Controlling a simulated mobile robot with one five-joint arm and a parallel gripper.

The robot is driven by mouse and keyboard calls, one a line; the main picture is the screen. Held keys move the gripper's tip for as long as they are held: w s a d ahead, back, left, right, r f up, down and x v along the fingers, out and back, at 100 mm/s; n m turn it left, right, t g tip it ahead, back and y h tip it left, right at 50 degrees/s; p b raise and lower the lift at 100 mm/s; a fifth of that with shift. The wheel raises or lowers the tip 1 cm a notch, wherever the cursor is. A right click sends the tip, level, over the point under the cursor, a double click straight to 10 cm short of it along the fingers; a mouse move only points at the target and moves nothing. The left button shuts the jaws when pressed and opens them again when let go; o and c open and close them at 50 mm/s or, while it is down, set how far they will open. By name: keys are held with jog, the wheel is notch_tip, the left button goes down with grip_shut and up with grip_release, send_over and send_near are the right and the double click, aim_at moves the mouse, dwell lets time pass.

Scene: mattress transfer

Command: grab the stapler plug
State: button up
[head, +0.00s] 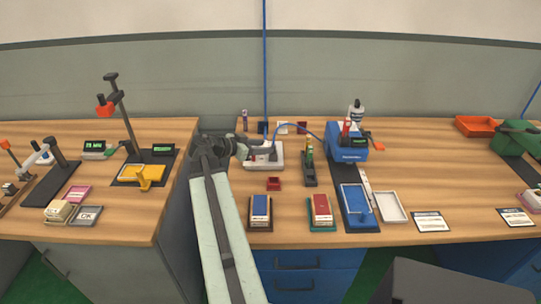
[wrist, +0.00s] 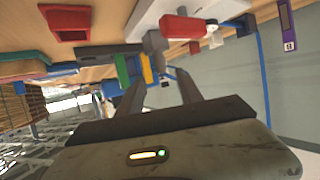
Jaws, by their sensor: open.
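A white socket block (head: 263,161) stands on the right-hand bench, with a dark grey plug on top (head: 262,148). A blue cable (head: 298,126) arcs from it to a blue machine (head: 345,153), which looks like the stapler. In the wrist view the socket block (wrist: 226,8) carries a red plug (wrist: 184,28) and a grey plug (wrist: 154,42); I cannot tell for certain which is the stapler's. My gripper (head: 243,147) is at the left side of the block. It is open and empty, its fingers (wrist: 160,84) spread just short of the grey plug.
A small red tray (head: 273,184), a blue pad (head: 260,210) and a red pad (head: 320,210) lie in front of the block. A dark stand with green and yellow pieces (head: 309,166) stands close on its right. A second blue cable (head: 265,60) hangs behind.

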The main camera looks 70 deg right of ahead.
aim_at(273, 145)
jog(key=b+x, duration=0.1)
jog(key=x, duration=0.2)
jog(key=b+x, duration=0.1)
jog(key=x, duration=0.2)
jog(key=shift+w+a+f, duration=0.15)
jog(key=shift+w+f, duration=0.05)
jog(key=shift+f, duration=0.15)
jog(key=shift+s, duration=0.1)
jog(key=shift+r, duration=0.1)
grip_shut()
